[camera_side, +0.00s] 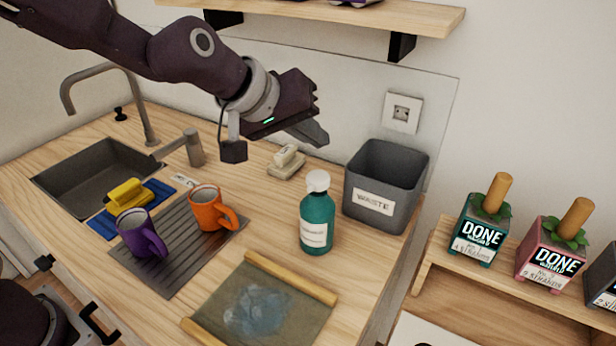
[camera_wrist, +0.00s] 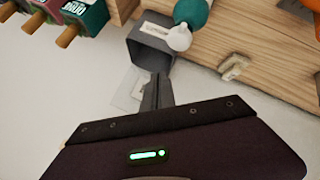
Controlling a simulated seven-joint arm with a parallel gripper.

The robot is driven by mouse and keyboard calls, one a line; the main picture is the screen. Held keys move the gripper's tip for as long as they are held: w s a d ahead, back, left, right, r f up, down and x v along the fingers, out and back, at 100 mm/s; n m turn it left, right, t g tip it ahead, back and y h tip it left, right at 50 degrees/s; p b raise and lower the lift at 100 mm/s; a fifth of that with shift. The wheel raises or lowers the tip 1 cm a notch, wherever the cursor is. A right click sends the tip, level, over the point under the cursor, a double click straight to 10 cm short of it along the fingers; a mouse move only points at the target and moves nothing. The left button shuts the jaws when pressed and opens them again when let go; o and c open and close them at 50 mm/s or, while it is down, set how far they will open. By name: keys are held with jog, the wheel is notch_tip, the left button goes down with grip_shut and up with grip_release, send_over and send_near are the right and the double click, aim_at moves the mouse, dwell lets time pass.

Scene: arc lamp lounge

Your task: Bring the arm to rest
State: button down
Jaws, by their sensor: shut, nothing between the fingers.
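My gripper (camera_side: 318,137) is raised above the wooden counter (camera_side: 270,215), near the back wall and to the left of the waste bin. Its fingers are shut with nothing between them. In the wrist view the closed fingertips (camera_wrist: 160,80) show in front of the wall socket and the grey bin. My dark purple arm reaches in from the upper left in the side view.
Below stand a grey waste bin (camera_side: 386,187), a teal bottle (camera_side: 317,215), a purple mug (camera_side: 138,236) and an orange mug (camera_side: 207,210). A wall shelf (camera_side: 330,15) hangs above. A sink (camera_side: 95,172) with a tap is left; labelled pots (camera_side: 478,235) stand right.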

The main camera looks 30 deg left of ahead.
jog(key=s+a+r+m+g, duration=0.1)
jog(key=s+a+r+m, duration=0.15)
jog(key=s+a, duration=0.4)
jog(key=s+a+r+m+g, duration=0.1)
jog(key=s+a+r, duration=0.2)
jog(key=s, duration=0.7)
jog(key=s+a+f+m+y, duration=0.1)
jog(key=s+a+f, duration=0.1)
jog(key=s, duration=0.4)
jog(key=s+a+f+m+g+y, duration=0.1)
jog(key=s+a+f, duration=0.1)
jog(key=s+a, duration=0.2)
jog(key=s, duration=0.3)
jog(key=shift+a+f+y, duration=0.2)
jog(key=shift+a+y, duration=0.1)
jog(key=shift+y, duration=0.1)
